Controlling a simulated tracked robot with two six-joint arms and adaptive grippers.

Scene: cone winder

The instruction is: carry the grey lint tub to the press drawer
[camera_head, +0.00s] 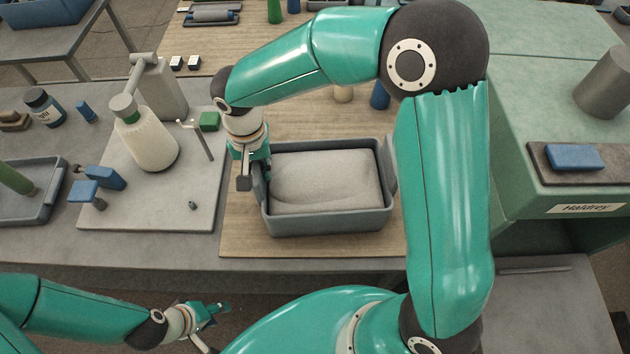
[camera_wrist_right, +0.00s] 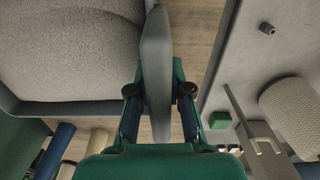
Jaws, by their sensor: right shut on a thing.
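The grey lint tub (camera_head: 325,227) sits on the wooden board, filled with a pale grey mass (camera_head: 322,180). A flat grip plate stands at each end of it. My right gripper (camera_head: 252,178) reaches down at the tub's left end and is shut on that end's plate. In the right wrist view the fingers (camera_wrist_right: 160,105) close on both sides of the plate (camera_wrist_right: 157,70). My left gripper (camera_head: 215,311) hangs low, in front of the bench and away from the tub; its finger gap is unclear. A green press (camera_head: 560,205) labelled "Haldrey" stands at right; a grey flat surface (camera_head: 550,310) juts out below it.
Blue clamps (camera_head: 98,185) and a tray (camera_head: 45,210) lie further left. A blue peg (camera_head: 380,95) stands behind the tub. The board's front strip is clear.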

